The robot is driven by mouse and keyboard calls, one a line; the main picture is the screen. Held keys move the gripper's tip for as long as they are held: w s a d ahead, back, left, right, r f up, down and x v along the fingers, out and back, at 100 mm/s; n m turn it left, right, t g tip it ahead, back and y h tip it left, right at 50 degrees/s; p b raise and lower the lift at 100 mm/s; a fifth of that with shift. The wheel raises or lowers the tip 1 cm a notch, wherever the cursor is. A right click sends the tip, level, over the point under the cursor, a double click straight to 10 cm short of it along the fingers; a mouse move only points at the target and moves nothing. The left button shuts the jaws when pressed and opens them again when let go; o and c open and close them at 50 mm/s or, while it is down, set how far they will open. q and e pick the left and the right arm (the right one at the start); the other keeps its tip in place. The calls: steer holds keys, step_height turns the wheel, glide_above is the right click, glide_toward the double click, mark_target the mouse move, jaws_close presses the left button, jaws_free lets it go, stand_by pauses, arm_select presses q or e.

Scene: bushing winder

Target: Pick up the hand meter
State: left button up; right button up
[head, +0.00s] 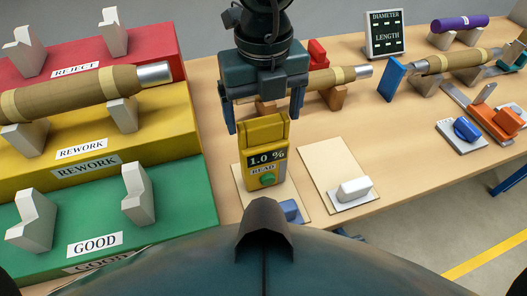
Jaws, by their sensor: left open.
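The hand meter (266,150) is a yellow handheld device with a display reading "1.0 %", a "READ" label and a green button. It stands upright on a pale board (303,207) on the table, in the middle of the head view. My left gripper (265,118) is above and just behind the meter's top, with its two blue-grey fingers spread wide to either side. Nothing shows between the fingers except the area around the meter's top. Whether a finger touches the meter cannot be told. My right gripper is not in view.
Red, yellow (160,125) and green (180,190) stepped shelves stand left, with a brown bushing (80,92) on white supports. A second pale board holds a white block (354,190). Another bushing (335,78) lies behind my gripper. A diameter and length sign (385,35) stands behind.

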mark_target(264, 143)
arm_select(q)
steer(key=shift+f, duration=1.2)
steer(key=c, duration=1.7)
